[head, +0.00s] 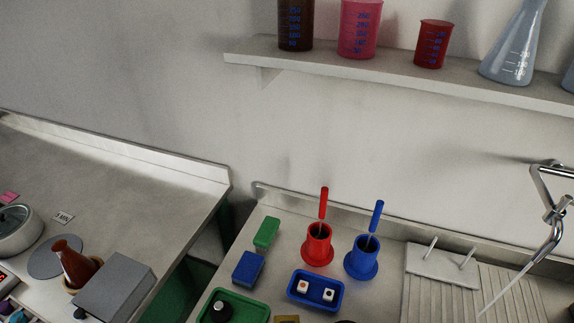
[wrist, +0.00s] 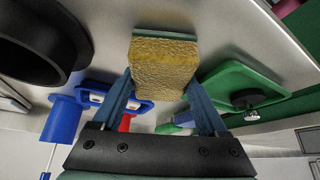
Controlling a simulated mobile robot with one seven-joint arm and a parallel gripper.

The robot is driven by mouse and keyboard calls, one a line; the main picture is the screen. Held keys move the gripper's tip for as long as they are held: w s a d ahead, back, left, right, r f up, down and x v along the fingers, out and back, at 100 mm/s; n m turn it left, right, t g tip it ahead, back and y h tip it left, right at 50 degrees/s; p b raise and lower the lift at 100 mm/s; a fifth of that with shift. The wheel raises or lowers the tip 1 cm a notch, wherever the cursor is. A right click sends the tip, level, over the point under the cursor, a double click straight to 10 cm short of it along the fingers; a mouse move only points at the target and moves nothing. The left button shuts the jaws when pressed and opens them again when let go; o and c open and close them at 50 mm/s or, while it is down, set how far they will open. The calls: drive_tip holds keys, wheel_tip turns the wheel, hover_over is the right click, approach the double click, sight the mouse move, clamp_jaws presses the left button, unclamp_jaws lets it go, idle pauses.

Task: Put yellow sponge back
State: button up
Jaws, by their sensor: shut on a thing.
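The yellow sponge (wrist: 164,70) is a block with a coarse yellow face and a thin green layer along one edge. In the wrist view my gripper (wrist: 160,88) is shut on it, with one blue finger on each side. I cannot tell whether the sponge touches the counter. In the head view a small yellowish patch at the bottom edge (head: 287,319), between the green and blue trays, looks like the same sponge. My gripper does not show there. A green block (head: 266,232) and a blue block (head: 248,268), both sponge-like, lie in a row at the counter's left.
A green tray (head: 258,306) holds a dark round object. A blue tray (head: 294,295) holds two small white cubes. Red (head: 317,246) and blue (head: 361,262) holders with sticks stand behind it. A drying rack (head: 425,264) and tap (head: 553,215) are right. A large black round object (wrist: 45,45) is close in the wrist view.

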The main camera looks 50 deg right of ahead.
drive_tip(key=o, duration=1.3)
drive_tip(key=shift+f, duration=0.1)
drive_tip(key=shift+o, duration=0.2)
drive_tip(key=shift+r, duration=0.2)
drive_tip(key=p+v, duration=0.1)
drive_tip(key=v, duration=1.1)
